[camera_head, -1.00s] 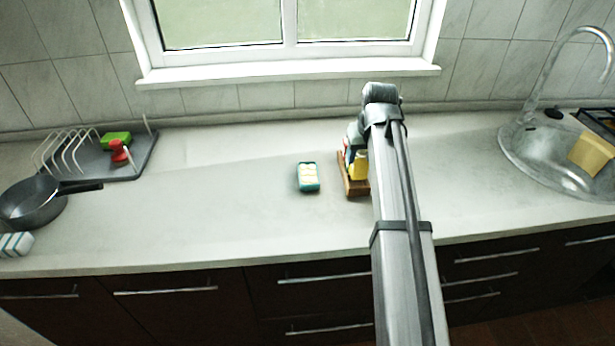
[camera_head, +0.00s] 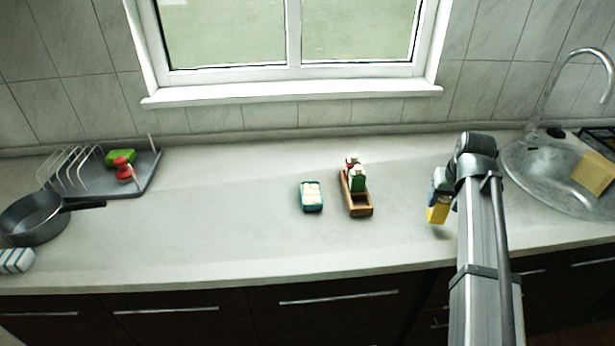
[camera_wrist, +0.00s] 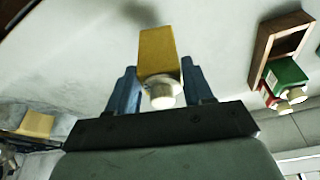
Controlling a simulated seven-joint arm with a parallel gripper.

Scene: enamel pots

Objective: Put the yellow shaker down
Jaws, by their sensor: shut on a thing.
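The yellow shaker (camera_head: 438,214) is in my gripper (camera_head: 438,200), to the right of the wooden rack. In the wrist view the yellow shaker (camera_wrist: 159,52) sits between the two blue fingers of my gripper (camera_wrist: 157,85), its pale cap toward the palm. My gripper is shut on it. A shadow on the counter lies a little apart from the shaker in the wrist view, so it seems held just above the counter; the exact gap I cannot tell.
The wooden rack (camera_head: 361,211) holds a green shaker (camera_head: 357,183) and a red one (camera_head: 351,162); its front slot is empty. A teal and cream sponge (camera_head: 312,197) lies left of it. The sink (camera_head: 560,185) is at the right. The counter around my gripper is clear.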

